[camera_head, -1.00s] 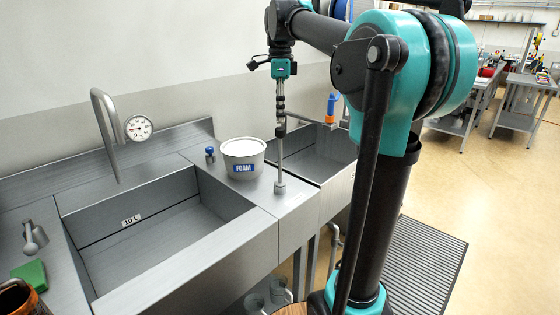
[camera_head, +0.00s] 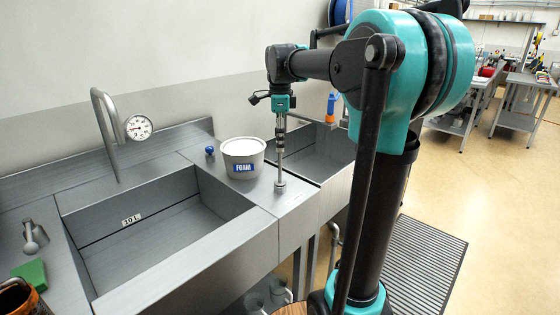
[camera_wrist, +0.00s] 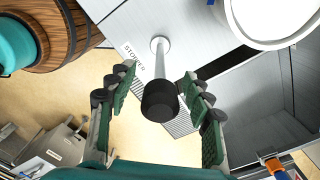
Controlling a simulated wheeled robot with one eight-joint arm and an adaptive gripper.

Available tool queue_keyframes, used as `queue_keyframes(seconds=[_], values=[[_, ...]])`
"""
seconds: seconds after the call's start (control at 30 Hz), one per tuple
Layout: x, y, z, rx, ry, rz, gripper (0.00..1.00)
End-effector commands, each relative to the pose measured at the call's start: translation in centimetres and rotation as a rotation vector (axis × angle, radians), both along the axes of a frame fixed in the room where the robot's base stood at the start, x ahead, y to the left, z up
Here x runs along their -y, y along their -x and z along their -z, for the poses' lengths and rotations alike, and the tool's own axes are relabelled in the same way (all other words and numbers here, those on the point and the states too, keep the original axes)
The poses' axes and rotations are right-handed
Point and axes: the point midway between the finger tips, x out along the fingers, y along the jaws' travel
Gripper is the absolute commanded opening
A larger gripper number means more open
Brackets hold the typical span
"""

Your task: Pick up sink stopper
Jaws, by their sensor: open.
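The sink stopper is a thin upright metal rod (camera_head: 281,168) standing on a small round foot on the steel strip between the two basins. In the wrist view its dark round knob (camera_wrist: 160,101) points up at the camera, and the foot shows beyond it next to the printed word "STOPPER". My gripper (camera_head: 281,135) is above the foot, pointing down, in line with the rod. In the wrist view my gripper (camera_wrist: 158,76) is open, with one green-padded finger on each side of the stopper and clear gaps to both. In the head view the fingers hide the knob.
A white FOAM tub (camera_head: 243,158) stands close left of the stopper, with a blue knob (camera_head: 210,150) beside it. The large left basin (camera_head: 150,225) and smaller right basin (camera_head: 310,155) flank the strip. An orange and blue bottle (camera_head: 331,106) stands behind.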

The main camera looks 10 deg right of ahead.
Motion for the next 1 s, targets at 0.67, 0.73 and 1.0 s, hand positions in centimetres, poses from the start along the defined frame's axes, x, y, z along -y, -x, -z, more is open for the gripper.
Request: queue_keyframes(seconds=[0.67,0.73,1.0], values=[[0.0,0.0,-0.1,0.000,0.000,0.000,0.00],[0.0,0.0,-0.1,0.000,0.000,0.000,0.00],[0.0,0.0,-1.4,0.000,0.000,0.000,0.00]])
